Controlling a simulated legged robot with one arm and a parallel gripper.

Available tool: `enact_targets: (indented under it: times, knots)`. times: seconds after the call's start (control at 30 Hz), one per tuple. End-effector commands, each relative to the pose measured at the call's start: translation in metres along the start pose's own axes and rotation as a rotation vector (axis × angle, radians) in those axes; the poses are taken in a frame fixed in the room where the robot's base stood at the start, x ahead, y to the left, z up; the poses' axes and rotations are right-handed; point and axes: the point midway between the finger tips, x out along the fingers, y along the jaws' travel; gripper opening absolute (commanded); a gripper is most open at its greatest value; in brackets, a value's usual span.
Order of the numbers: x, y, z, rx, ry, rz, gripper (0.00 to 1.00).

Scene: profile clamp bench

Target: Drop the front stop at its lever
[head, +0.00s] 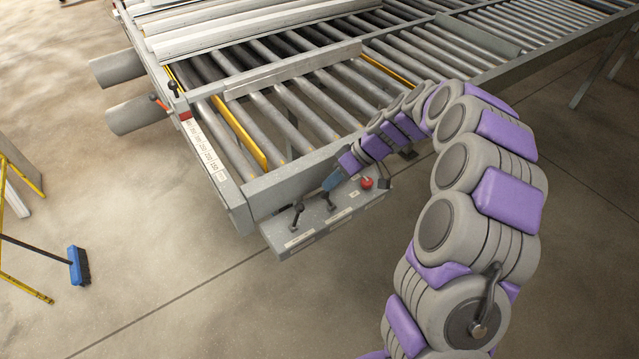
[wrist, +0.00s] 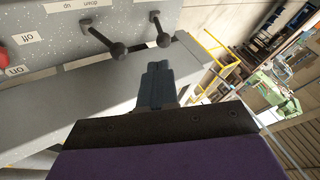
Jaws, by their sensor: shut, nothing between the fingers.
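A grey control box (head: 315,222) hangs at the near end of the roller table. It carries two black ball-knobbed levers, a left one (head: 297,212) and a right one (head: 328,198). In the wrist view a lever (wrist: 103,40) and another lever (wrist: 160,30) stand ahead of the fingers, beside upside-down labels. I cannot tell which lever works the front stop, nor pick out the stop itself. My gripper (head: 330,183) is at the box, close to the right lever. Its blue fingers (wrist: 155,75) are shut and empty, pointing towards the knobs; contact is not visible.
A red button (head: 366,183) sits on the box, right of the levers. The roller table (head: 300,105) carries long grey profiles (head: 255,30) and yellow bars (head: 240,133). The floor before the box is clear.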

Motion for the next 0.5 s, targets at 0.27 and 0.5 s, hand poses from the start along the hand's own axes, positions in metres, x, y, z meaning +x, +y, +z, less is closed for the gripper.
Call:
enact_targets:
  times: [0.27,0.5]
  knots:
    - [0.0016,0.0128,-0.0011,-0.014,0.015,0.004,0.0]
    - [0.0024,0.0131,-0.0013,-0.013,0.014,0.004,0.0]
